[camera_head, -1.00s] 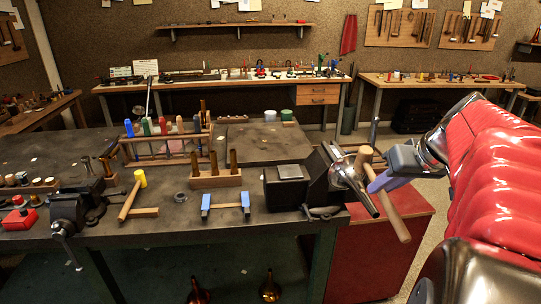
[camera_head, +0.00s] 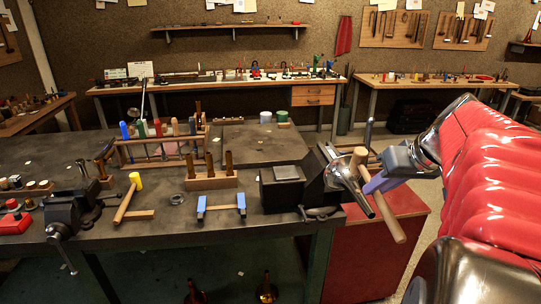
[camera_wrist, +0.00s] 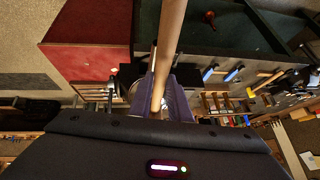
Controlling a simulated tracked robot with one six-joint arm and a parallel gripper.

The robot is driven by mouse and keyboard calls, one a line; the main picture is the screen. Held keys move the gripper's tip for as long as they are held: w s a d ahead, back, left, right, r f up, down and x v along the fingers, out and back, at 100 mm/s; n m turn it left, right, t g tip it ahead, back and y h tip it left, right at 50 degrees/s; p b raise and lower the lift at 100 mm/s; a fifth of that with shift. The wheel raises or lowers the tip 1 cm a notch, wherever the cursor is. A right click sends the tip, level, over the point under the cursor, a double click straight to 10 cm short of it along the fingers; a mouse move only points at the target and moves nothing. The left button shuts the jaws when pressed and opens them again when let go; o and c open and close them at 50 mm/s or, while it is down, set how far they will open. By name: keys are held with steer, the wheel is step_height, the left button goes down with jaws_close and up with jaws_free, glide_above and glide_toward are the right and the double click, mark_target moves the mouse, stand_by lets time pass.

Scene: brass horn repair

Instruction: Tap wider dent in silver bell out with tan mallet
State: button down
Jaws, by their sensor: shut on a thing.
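My gripper (camera_head: 371,186) has bluish-purple fingers, shut on the wooden handle of the tan mallet (camera_head: 391,217). The handle slants down to the right past the bench edge, and the mallet's tan head (camera_head: 360,158) is at the top, close to the bell. The silver bell (camera_head: 345,172) is at the black vise on the bench's right end, its narrow end pointing down to the right. I cannot tell whether head and bell touch. No dent can be made out. In the wrist view, the handle (camera_wrist: 169,35) runs up from between my fingers (camera_wrist: 165,97).
The black vise (camera_head: 318,182) stands beside the bell. A yellow-headed mallet (camera_head: 135,180), a blue-ended tool (camera_head: 221,208), a wooden tool block (camera_head: 211,181) and another vise (camera_head: 72,212) occupy the bench. A red cabinet (camera_head: 375,255) stands below the bell.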

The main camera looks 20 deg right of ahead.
steer(key=shift+w+d+f, duration=0.1)
steer(key=shift+w+f, duration=0.1)
steer(key=shift+f, duration=0.65)
steer(key=shift+w+f, duration=0.15)
steer(key=shift+f, duration=0.65)
steer(key=shift+s+r, duration=0.15)
steer(key=shift+r, duration=0.6)
steer(key=shift+s+r, duration=0.15)
steer(key=shift+r, duration=0.6)
